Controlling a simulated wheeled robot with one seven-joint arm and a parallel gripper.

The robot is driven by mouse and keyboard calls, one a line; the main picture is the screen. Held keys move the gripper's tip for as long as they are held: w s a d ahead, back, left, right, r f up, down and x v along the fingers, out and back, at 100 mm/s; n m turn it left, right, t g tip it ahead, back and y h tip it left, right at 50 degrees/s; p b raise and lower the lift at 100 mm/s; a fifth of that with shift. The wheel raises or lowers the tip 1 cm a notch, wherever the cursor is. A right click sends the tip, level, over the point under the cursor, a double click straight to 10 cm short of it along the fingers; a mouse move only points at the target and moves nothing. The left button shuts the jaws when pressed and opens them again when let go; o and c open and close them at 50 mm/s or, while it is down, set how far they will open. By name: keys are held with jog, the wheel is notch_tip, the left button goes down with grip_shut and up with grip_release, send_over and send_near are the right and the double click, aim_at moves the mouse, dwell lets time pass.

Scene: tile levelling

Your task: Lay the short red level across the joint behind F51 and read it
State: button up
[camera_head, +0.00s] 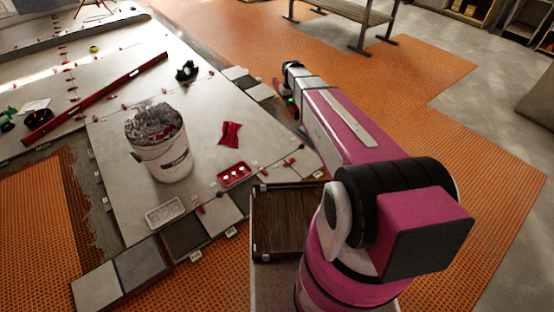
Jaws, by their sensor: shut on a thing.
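My gripper (286,92) is at the far end of my pink arm, over the right edge of the tiled area. The arm hides most of it. A small red sliver beside it, at the arm's left, looks like the end of the short red level (276,85), held in the shut jaws; the rest of the level is hidden. Pale large tiles (110,150) lie on the left, with red clips along their joints. I cannot read any tile label, so I cannot tell which tile is F51. The level appears raised and apart from the tiles.
A long red level (95,97) lies across the tiles. A white bucket (163,160), red cloth (230,133), red tray (234,175) and white tray (165,212) stand nearer. A brown wooden-slatted box (280,220) is near my base.

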jog(key=w+a+f+n, duration=0.1)
jog(key=a+f, duration=0.1)
jog(key=f, duration=0.8)
jog(key=w+a+f+n, duration=0.1)
jog(key=a+f, duration=0.1)
jog(key=f, duration=0.7)
jog(key=n, duration=0.1)
send_near(277, 170)
jog(key=shift+s+f, duration=0.15)
jog(key=shift+f, duration=2.85)
jog(key=shift+f, duration=0.2)
jog(key=o, duration=1)
notch_tip(277, 170, up, 11)
